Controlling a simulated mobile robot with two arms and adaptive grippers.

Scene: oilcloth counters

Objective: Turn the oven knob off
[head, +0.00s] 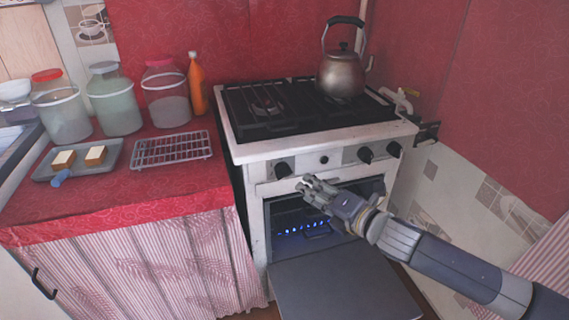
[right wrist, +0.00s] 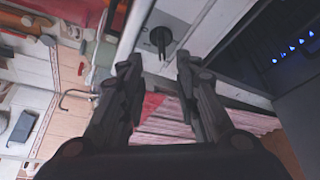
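The white oven (head: 258,212) has a front panel with black knobs. The left knob (head: 283,170) is close to my right gripper (head: 308,187), just up and left of its fingertips. Two more knobs (head: 365,155) (head: 393,149) are on the right of the panel, with a small round button (head: 323,160) between. In the right wrist view a dark knob (right wrist: 160,38) lies just beyond my fingertips (right wrist: 157,68), which are apart with nothing between them. Blue flames (head: 305,230) burn inside the oven. My left gripper is not in view.
The oven door (head: 345,285) hangs open below my right arm. A kettle (head: 341,72) stands on the hob's back right. The left counter holds a wire rack (head: 172,149), a tray (head: 108,165) with bread pieces, jars (head: 115,105) and an orange bottle (head: 197,85).

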